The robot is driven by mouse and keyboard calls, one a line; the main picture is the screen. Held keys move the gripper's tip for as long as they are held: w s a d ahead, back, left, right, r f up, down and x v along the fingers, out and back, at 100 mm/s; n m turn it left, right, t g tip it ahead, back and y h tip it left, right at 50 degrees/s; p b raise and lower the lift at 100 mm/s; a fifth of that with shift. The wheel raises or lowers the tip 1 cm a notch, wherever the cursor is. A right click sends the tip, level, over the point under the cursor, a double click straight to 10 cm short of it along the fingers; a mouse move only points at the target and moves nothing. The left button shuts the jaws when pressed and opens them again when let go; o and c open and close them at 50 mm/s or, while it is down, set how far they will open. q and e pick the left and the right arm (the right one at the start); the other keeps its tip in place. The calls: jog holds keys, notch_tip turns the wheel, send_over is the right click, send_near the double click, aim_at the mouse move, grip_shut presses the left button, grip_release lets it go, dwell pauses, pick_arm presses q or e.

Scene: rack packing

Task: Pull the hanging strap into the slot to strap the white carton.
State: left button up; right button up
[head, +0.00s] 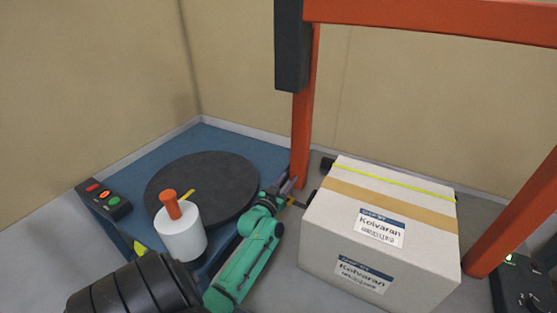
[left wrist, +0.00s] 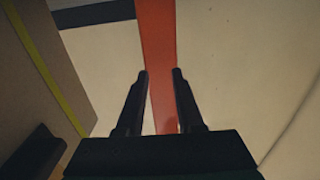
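The white carton (head: 380,230) stands upright at the right in the head view, with labels and a brown tape band. A thin yellow-green strap (head: 395,180) runs across its top near the far edge. In the left wrist view the strap (left wrist: 45,70) runs along the carton (left wrist: 25,100) at the left. My left gripper (head: 291,187) is left of the carton, near the foot of the orange post. In the left wrist view the gripper (left wrist: 161,73) is open, with nothing held between its fingers. I cannot make out the slot or a loose strap end. My right gripper is out of view.
The orange frame (head: 303,120) rises beside and over the carton; its post (left wrist: 160,50) shows beyond my fingers. A dark round turntable (head: 205,185), a white cylinder with an orange handle (head: 182,235) and a button box (head: 104,200) are left. A black device (head: 520,285) is far right.

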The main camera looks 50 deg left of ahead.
pick_arm(q)
jog(key=v, duration=1.3)
jog(key=shift+s+r+p, duration=0.15)
jog(key=shift+s+p, duration=0.1)
jog(key=shift+p, duration=0.1)
